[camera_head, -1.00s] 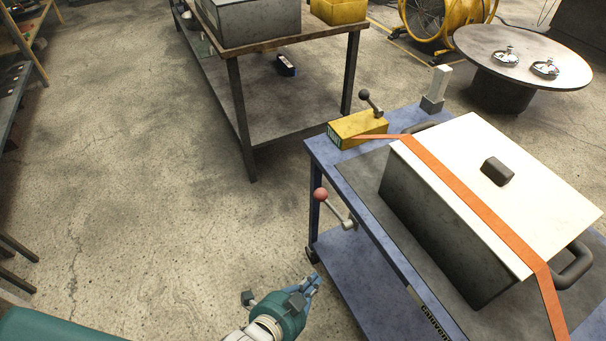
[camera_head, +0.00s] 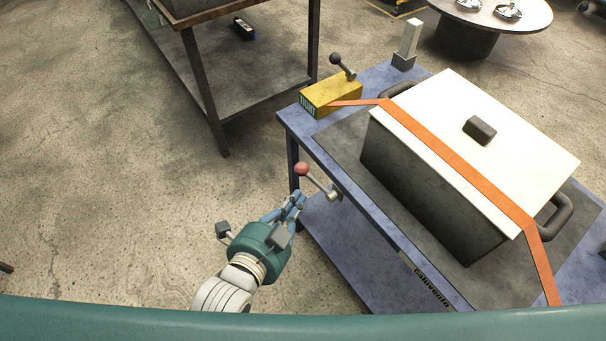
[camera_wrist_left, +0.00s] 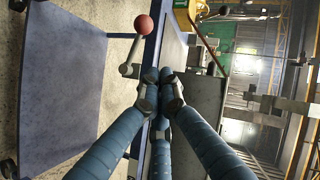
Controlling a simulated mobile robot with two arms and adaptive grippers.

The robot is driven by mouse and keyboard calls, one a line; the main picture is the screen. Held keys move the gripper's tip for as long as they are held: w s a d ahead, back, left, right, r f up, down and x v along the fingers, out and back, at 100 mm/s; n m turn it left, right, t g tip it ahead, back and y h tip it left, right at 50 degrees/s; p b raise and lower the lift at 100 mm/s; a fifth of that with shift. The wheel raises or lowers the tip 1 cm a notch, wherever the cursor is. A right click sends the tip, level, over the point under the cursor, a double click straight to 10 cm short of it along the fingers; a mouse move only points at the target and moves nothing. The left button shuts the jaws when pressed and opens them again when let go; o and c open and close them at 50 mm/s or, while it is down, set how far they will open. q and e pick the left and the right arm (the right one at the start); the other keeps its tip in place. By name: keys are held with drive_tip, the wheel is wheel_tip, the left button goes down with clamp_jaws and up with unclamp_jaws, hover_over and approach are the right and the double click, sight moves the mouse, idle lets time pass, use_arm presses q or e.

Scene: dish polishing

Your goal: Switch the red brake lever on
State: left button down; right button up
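The red brake lever has a red ball knob (camera_head: 302,169) on a grey rod fixed to the side of the blue cart (camera_head: 293,120). Its knob points to the upper left in the head view. In the left wrist view the red knob (camera_wrist_left: 143,24) is above the fingertips and the rod runs down from it. My left gripper (camera_head: 296,203) is just below the lever, apart from the knob; contact with the rod cannot be told. Its fingertips (camera_wrist_left: 160,90) are drawn close together with nothing between them. My right gripper is not in view.
On the cart, a large grey box with a white lid (camera_head: 455,110) is crossed by an orange strap (camera_head: 460,165). A yellow block (camera_head: 330,96) with a black-knobbed lever sits at the cart's corner. A workbench (camera_head: 215,70) stands behind. The floor to the left is clear.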

sight(314, 182)
use_arm(q)
drive_tip(key=w+d+f, duration=0.1)
drive_tip(key=w+f, duration=0.4)
drive_tip(key=w, duration=0.5)
drive_tip(key=shift+d+p, duration=0.35)
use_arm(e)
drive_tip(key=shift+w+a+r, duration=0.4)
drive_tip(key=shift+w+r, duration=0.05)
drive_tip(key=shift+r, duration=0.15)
use_arm(q)
drive_tip(key=shift+w+a+f+p, duration=0.1)
drive_tip(key=shift+w+a+p, duration=0.1)
drive_tip(key=shift+p, duration=0.25)
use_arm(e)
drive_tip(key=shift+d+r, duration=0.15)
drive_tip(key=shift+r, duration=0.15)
